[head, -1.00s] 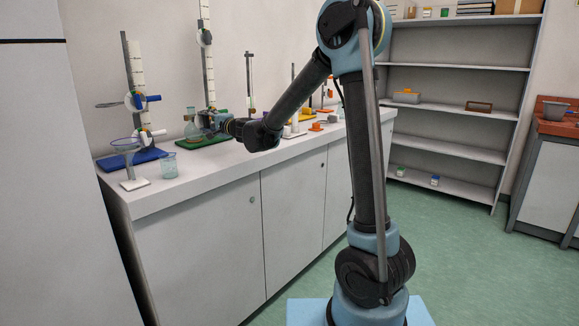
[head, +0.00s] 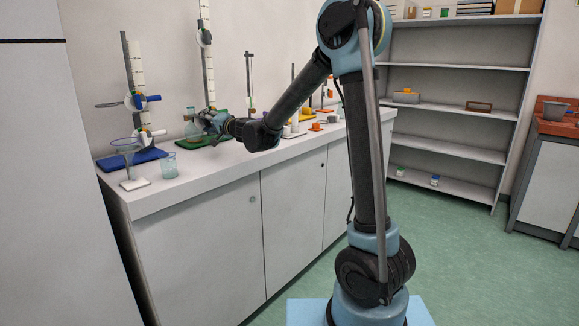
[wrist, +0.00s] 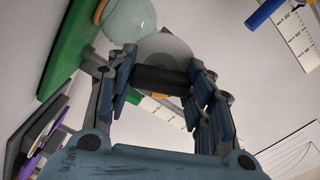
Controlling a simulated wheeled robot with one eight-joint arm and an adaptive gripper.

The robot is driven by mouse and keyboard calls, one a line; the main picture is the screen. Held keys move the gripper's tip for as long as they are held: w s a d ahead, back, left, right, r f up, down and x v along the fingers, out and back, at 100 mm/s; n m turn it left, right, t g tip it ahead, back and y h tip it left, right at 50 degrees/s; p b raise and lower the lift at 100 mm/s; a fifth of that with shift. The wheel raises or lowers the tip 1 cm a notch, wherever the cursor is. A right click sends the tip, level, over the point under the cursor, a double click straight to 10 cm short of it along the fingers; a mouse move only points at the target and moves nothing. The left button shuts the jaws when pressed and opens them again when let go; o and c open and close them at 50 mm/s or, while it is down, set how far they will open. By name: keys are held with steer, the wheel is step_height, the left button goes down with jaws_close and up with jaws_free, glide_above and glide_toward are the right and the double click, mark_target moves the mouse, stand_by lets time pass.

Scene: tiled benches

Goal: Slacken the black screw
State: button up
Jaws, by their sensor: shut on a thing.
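In the wrist view the black screw (wrist: 160,79) is a dark bar lying across between the two fingertips, in front of a pale grey disc (wrist: 165,50). My gripper (wrist: 158,82) is shut on the black screw, one finger at each end of it. In the head view my gripper (head: 216,122) is at the stand with the green base (head: 190,143), low on its upright rail (head: 207,70). The screw is hidden or too small to tell in the head view.
A round flask (head: 193,130) stands close left of my gripper; it also shows in the wrist view (wrist: 130,20). Further left are a blue-based stand (head: 118,162) with a blue screw (head: 150,98), and a beaker (head: 169,166). The bench front (head: 215,180) is clear.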

steer(key=shift+w+a, duration=0.1)
steer(key=shift+w, duration=0.05)
steer(key=shift+n, duration=1.2)
steer(key=o, duration=1.2)
steer(key=shift+o, duration=0.2)
